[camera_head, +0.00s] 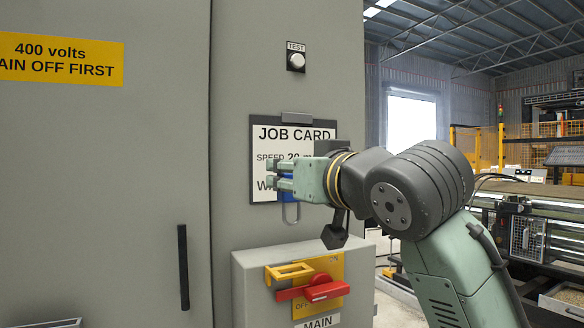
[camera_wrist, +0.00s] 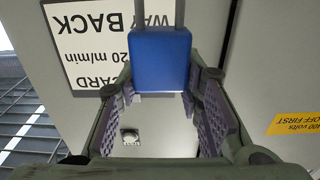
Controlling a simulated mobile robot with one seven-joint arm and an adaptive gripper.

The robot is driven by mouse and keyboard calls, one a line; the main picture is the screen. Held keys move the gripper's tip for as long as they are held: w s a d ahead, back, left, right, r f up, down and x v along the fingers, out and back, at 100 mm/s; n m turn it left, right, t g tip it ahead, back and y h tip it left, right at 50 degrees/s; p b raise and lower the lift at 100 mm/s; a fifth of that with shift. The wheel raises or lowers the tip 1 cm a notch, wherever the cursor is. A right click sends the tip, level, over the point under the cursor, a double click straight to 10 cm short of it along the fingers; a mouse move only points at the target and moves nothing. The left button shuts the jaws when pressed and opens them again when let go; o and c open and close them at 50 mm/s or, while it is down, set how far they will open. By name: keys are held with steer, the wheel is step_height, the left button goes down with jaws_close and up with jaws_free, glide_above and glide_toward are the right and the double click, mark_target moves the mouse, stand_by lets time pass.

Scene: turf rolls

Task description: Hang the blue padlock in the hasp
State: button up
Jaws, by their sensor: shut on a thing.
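My gripper (camera_head: 279,178) is shut on the blue padlock (camera_head: 286,192) and holds it in front of the job card, above the switch box. In the wrist view the padlock's blue body (camera_wrist: 161,60) sits between the fingertips, and its grey shackle points away from the palm. In the head view the shackle hangs down below the fingers. The yellow hasp (camera_head: 290,272) sticks out of the switch box, below the padlock and apart from it. The red switch handle (camera_head: 313,290) lies just below the hasp, beside the OFF mark. The fingers partly hide the padlock body.
The switch box (camera_head: 252,290) juts out from the grey cabinet (camera_head: 150,150). The job card (camera_head: 264,133) hangs behind my gripper, with a test button (camera_head: 297,61) above it. A black door handle (camera_head: 183,267) is at left. Space between padlock and hasp looks clear.

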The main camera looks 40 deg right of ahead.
stand_by(0.4)
steer(key=shift+f+b, duration=2.2)
steer(key=shift+f, duration=0.75)
steer(key=shift+f+b, duration=1.75)
steer(key=shift+f, duration=0.75)
steer(key=o, duration=1.3)
glide_toward(293, 212)
steer(key=f, duration=0.1)
steer(key=s+f, duration=0.1)
steer(key=f, duration=0.3)
steer(key=shift+s+a, duration=0.15)
steer(key=shift+s, duration=0.15)
